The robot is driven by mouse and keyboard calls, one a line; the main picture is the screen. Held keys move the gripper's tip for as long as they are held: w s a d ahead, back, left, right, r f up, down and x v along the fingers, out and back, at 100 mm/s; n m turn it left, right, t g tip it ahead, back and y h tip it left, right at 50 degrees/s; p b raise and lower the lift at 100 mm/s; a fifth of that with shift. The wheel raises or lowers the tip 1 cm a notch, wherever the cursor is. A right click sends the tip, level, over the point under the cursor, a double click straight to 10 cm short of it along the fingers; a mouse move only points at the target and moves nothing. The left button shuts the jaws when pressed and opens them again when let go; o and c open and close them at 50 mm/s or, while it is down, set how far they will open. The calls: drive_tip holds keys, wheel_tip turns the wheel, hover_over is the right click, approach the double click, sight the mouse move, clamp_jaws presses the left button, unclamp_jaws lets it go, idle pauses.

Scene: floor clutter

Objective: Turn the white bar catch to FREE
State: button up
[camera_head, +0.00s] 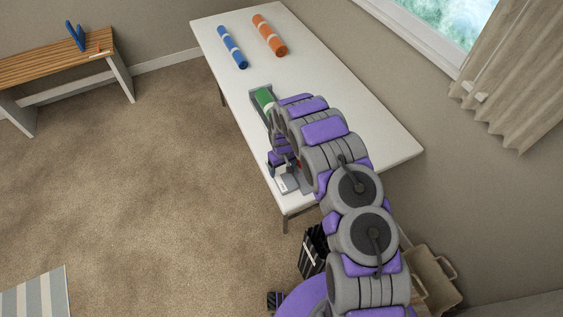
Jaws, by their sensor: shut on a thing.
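My gripper (283,168) is at the near left end of the white table, low over a small grey fixture (282,191) with a pale plate. Its jaws are shut at the white bar catch. My wrist and the jaws hide most of the catch, so its angle and any FREE mark cannot be read. A green roll (263,97) with a pale band lies in a grey holder just beyond my gripper, partly covered by my arm.
The white table (345,95) is bare on its right side. A blue roll (232,47) and an orange roll (269,36) lie at its far end. A wooden bench (55,68) stands at left. Open carpet lies left of the table; a bin (432,277) is at lower right.

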sight(283, 168)
drive_tip(key=n+p, duration=0.2)
drive_tip(key=shift+d+r+n, duration=0.15)
drive_tip(key=shift+r+n, duration=0.15)
drive_tip(key=shift+r, duration=0.05)
drive_tip(key=shift+s+d+f+n+p, duration=0.15)
drive_tip(key=shift+s+n+p, duration=0.05)
drive_tip(key=shift+n+p, duration=1.05)
drive_tip(key=o, duration=0.7)
drive_tip(key=shift+f, duration=0.1)
drive_tip(key=shift+s, duration=0.1)
drive_tip(key=shift+r, duration=8.65)
